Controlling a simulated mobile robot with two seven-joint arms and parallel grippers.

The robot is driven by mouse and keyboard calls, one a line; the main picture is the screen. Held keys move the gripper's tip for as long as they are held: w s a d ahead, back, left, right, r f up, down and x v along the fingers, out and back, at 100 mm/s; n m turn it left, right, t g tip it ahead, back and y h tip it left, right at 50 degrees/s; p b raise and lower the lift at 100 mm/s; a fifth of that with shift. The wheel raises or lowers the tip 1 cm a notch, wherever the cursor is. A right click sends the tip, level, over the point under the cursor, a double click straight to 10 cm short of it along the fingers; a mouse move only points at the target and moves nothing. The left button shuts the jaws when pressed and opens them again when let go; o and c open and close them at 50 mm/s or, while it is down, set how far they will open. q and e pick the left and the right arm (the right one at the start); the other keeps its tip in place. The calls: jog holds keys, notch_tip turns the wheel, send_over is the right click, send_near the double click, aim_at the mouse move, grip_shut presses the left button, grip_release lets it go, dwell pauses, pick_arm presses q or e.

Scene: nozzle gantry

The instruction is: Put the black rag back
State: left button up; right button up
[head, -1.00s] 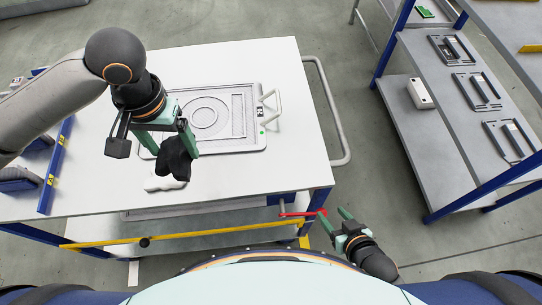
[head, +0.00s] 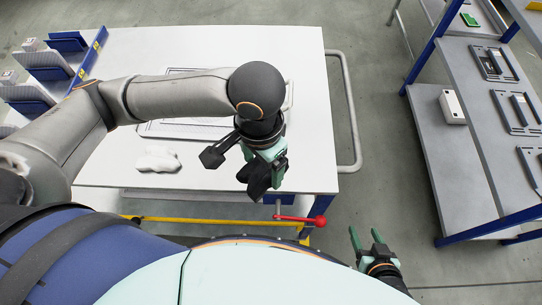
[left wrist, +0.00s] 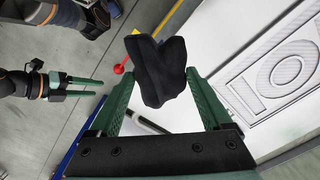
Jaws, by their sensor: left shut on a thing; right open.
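My left gripper (head: 266,168) is shut on the black rag (head: 258,180) near the front right corner of the white table (head: 310,130). In the left wrist view the black rag (left wrist: 158,70) is pinched between the green fingers of my left gripper (left wrist: 160,90), and it hangs folded. In the head view the gripper partly hides the rag. A white rag (head: 157,158) lies crumpled on the table near its front edge. My right gripper (head: 367,242) is open and empty, low beside the table's front right corner; it also shows in the left wrist view (left wrist: 82,86).
A grey framed plate (head: 175,130) lies on the table, partly hidden by my left arm. A red-knobbed lever (head: 320,221) sticks out below the table's front right corner. Blue bins (head: 50,70) stand at the left. A grey shelf (head: 450,170) holding a white box (head: 452,106) stands right, past clear floor.

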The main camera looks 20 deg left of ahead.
pick_arm(q)
jog(key=w+f, duration=0.4)
jog(key=w+a+f+b, duration=0.1)
jog(key=w+f, duration=0.2)
notch_tip(320, 180, down, 3)
jog(key=shift+w, duration=0.1)
jog(key=shift+f, duration=0.1)
jog(key=o, duration=1)
notch_tip(320, 180, up, 12)
jog(key=p, duration=0.1)
